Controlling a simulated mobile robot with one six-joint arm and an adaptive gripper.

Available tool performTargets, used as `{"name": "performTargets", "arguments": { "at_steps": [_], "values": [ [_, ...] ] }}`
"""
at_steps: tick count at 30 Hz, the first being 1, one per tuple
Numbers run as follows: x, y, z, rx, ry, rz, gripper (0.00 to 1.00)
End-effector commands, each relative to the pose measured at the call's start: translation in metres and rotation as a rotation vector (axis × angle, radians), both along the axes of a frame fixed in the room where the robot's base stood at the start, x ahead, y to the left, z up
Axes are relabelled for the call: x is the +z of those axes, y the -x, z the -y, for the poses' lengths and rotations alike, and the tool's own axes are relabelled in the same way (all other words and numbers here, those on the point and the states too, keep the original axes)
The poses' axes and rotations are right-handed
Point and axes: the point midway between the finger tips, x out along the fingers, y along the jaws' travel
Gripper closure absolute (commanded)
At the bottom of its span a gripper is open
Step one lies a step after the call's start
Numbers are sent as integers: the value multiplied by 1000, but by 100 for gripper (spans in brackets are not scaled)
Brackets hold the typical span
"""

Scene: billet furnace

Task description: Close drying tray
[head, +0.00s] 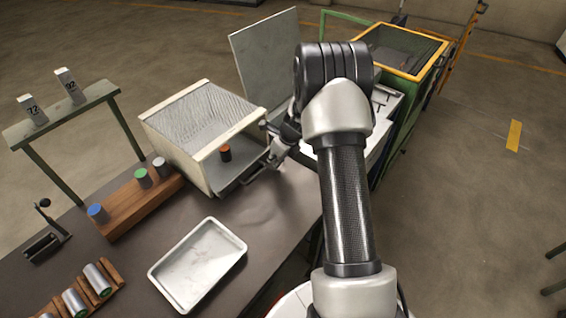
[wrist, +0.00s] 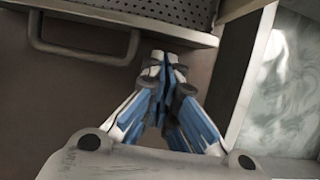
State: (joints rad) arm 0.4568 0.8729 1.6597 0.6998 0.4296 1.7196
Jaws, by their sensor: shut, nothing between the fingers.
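The drying tray (head: 243,168) sticks out of the front of a cream box with a ridged grey top (head: 200,125). A dark billet with an orange top (head: 225,153) stands at the tray. In the wrist view the tray's perforated floor (wrist: 165,11) shows at the top, with its front panel and bar handle (wrist: 85,55) below. My gripper (head: 268,152) is at the right end of the tray's front. In the wrist view my gripper (wrist: 163,68) is shut and empty, its tips right of the handle and close to the front panel; I cannot tell whether they touch.
An empty white tray (head: 198,265) lies on the dark bench in front. A wooden rack with coloured billets (head: 140,198) stands left of the box. A raised grey panel (head: 265,60) and a yellow-rimmed green bin (head: 405,48) are behind.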

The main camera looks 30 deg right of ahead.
Motion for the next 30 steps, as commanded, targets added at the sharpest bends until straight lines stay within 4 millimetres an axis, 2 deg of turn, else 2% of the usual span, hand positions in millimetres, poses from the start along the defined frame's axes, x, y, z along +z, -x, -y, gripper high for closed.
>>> {"name": "performTargets", "arguments": {
  "at_steps": [4,16,24,30],
  "values": [
    [-1,-8,-3,-1,0,-1,100],
    [1,-11,-4,-1,-1,-2,100],
    [4,-43,-16,4,0,-2,100],
    [1,-53,-19,-1,0,0,100]
  ]
}}
